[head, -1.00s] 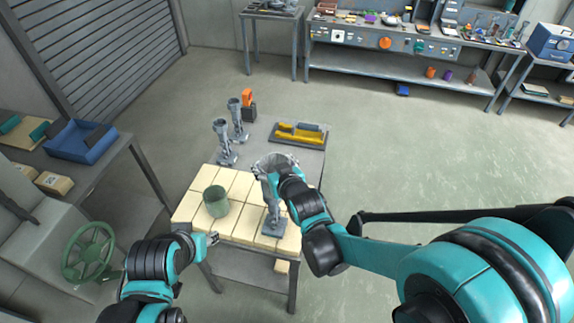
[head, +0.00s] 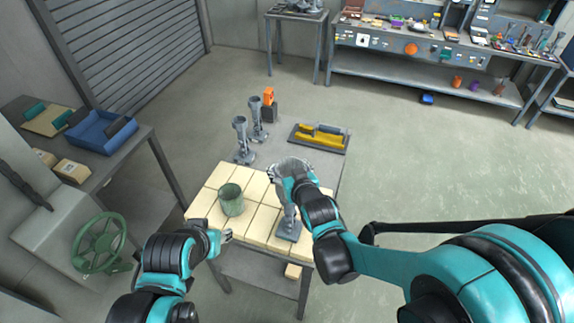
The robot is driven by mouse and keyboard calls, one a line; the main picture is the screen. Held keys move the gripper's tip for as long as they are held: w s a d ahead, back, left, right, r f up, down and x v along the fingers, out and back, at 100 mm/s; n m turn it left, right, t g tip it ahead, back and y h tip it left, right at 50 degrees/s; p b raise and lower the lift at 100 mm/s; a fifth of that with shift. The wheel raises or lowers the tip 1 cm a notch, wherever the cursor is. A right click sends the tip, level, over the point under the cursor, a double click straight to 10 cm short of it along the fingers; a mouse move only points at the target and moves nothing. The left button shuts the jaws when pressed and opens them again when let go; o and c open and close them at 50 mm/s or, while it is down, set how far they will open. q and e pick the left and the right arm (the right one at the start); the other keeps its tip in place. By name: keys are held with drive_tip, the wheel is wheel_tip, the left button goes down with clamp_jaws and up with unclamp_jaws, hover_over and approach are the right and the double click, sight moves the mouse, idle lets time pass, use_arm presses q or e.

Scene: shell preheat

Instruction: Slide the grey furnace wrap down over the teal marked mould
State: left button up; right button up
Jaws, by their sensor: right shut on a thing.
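My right gripper (head: 291,172) is shut on the grey furnace wrap (head: 288,163), which shows as a pale grey ring-like piece partly hidden by the hand. A grey mould (head: 288,228) stands upright on the cream bricks, its base and lower stem visible just below the wrap. Its top is hidden by the wrap and hand, so I cannot tell how far the wrap is around it. No teal mark can be made out. My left gripper (head: 223,237) hangs at the table's front left edge, too small to read its jaws.
A green open cylinder (head: 231,200) stands on the brick top (head: 260,187) to the left. A side table at left holds a blue bin (head: 101,137).

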sight(292, 219)
wheel_tip(292, 219, down, 2)
drive_tip(key=shift+w+b, duration=0.15)
drive_tip(key=shift+b, duration=0.55)
wheel_tip(292, 219, down, 20)
drive_tip(key=b, duration=1.9)
drive_tip(key=shift+f, duration=0.1)
drive_tip(key=shift+b, duration=0.35)
drive_tip(key=o, duration=1.3)
drive_tip(key=v, duration=1.2)
